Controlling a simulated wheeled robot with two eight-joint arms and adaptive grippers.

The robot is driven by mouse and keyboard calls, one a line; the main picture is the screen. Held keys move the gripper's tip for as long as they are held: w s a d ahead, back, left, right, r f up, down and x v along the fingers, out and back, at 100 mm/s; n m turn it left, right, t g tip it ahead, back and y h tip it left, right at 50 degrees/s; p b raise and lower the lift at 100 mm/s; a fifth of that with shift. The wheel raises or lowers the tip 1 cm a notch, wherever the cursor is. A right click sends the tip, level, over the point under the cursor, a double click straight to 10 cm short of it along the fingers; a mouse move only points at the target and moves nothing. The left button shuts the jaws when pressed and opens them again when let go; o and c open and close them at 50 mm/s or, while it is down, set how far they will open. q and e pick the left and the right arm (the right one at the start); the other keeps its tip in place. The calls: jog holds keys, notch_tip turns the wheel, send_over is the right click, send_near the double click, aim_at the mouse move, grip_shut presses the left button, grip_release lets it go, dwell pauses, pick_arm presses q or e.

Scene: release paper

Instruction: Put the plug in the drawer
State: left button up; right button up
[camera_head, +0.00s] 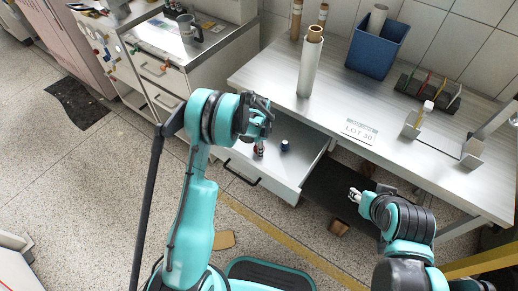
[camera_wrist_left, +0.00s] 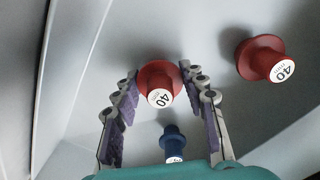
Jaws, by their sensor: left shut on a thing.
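The open drawer (camera_head: 308,160) under the workbench has a white front with a black handle. My left gripper (camera_head: 262,138) is over the drawer's left part, pointing down. In the left wrist view my left gripper (camera_wrist_left: 158,80) is shut on a red plug (camera_wrist_left: 155,75) marked 40, held between its fingertips. A second red plug (camera_wrist_left: 258,52), also marked 40, is to the right. A blue plug (camera_wrist_left: 172,136) shows between the fingers, lower in the picture; in the head view the blue plug (camera_head: 285,146) is in the drawer. My right gripper (camera_head: 354,194) is away from the drawer; its opening is unclear.
A cardboard piece (camera_head: 222,240) lies on the floor.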

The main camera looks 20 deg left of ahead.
pick_arm(q)
jog(key=shift+f, duration=0.1)
jog(key=o, duration=1.1)
jog(key=shift+o, duration=0.2)
